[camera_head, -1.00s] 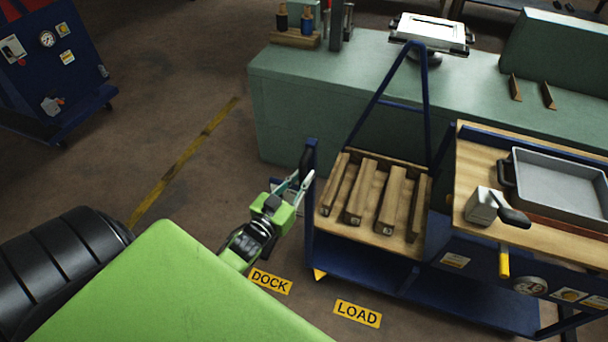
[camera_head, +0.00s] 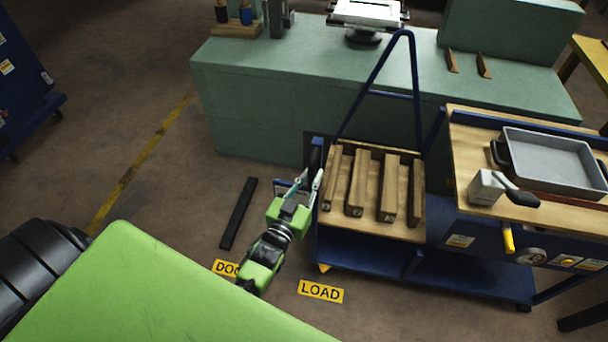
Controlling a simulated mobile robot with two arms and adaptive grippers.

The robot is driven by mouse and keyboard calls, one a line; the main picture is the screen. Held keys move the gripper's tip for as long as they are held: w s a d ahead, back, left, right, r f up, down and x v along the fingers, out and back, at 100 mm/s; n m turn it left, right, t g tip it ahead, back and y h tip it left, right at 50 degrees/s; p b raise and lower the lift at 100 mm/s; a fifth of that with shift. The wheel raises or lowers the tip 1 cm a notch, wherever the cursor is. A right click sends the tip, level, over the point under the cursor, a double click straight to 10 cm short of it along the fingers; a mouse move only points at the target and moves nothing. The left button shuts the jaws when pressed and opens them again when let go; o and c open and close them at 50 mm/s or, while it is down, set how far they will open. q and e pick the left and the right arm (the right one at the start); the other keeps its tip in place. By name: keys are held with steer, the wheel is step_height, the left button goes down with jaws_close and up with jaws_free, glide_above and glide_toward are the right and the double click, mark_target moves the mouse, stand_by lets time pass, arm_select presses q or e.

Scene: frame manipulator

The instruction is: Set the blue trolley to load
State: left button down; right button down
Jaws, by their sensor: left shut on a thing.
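The blue trolley (camera_head: 375,262) stands on the floor in front of the green bench. Its lower wooden deck holds several wooden bars (camera_head: 358,184), and a blue A-shaped frame (camera_head: 416,85) rises behind them. A yellow pointer (camera_head: 323,267) at its front left corner lies just above the yellow LOAD label (camera_head: 320,291). The DOCK label (camera_head: 226,268) is farther left, partly covered by my left arm. My left gripper (camera_head: 312,184) is shut on the upright dark handle (camera_head: 316,154) at the trolley's left end. My right gripper is not in view.
A higher wooden top (camera_head: 469,145) on the right carries a grey tray (camera_head: 552,160) and a white-and-black tool (camera_head: 497,188). The green bench (camera_head: 262,100) stands close behind. A black strip (camera_head: 238,213) lies on the floor to the left, with open floor around it.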

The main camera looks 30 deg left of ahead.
arm_select(q)
steer(key=shift+d, duration=0.4)
steer(key=c, duration=2)
jaws_free()
steer(key=shift+w, duration=0.1)
steer(key=shift+d, duration=0.15)
steer(key=shift+s, duration=0.25)
steer(key=s, duration=1.1)
steer(key=shift+s+d, duration=0.25)
